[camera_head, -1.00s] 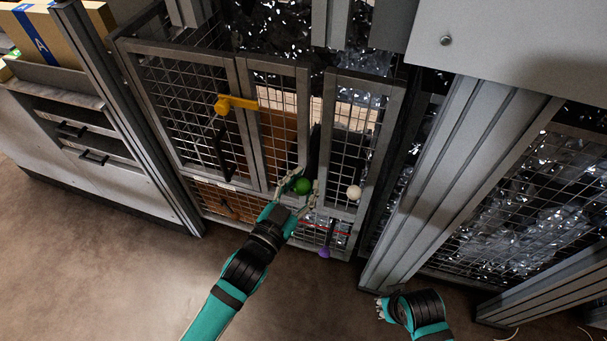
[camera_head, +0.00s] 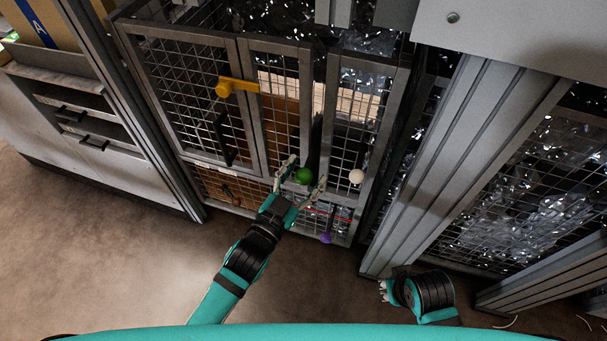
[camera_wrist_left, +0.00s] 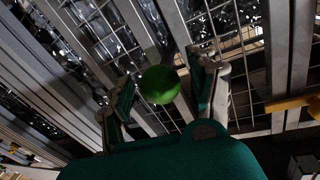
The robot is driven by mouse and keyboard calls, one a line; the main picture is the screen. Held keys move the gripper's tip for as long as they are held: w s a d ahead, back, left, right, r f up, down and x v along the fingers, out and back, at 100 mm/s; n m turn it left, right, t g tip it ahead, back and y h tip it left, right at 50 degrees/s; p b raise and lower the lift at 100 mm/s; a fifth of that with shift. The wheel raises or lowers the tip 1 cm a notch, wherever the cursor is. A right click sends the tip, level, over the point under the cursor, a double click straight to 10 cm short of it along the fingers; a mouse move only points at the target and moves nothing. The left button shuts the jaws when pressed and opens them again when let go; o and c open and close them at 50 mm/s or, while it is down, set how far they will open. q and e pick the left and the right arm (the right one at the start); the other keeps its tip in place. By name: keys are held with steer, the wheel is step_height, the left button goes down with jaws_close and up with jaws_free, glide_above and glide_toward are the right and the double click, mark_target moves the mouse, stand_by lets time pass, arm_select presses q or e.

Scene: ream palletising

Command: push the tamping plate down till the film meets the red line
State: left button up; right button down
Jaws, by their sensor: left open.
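A green ball knob (camera_head: 303,176) sits at the slot between the mesh doors of the cage. My left gripper (camera_head: 305,174) is open with one finger on each side of the knob. In the left wrist view the green knob (camera_wrist_left: 160,85) lies between the spread fingers; contact is unclear. Shiny film (camera_head: 362,48) fills the cage behind the mesh. A pale board (camera_head: 351,103) shows through the mesh; I cannot tell whether it is the tamping plate. The red line (camera_head: 338,216) runs across the lower mesh, below the knob. My right gripper (camera_head: 385,291) is low at the right, its fingers unclear.
A white knob (camera_head: 356,176) and a purple knob (camera_head: 326,238) are close by on the right. A grey post (camera_head: 455,165) stands at the right. The floor in front is clear.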

arm_select(q)
steer(key=v, duration=1.2)
steer(key=shift+w+r, duration=0.1)
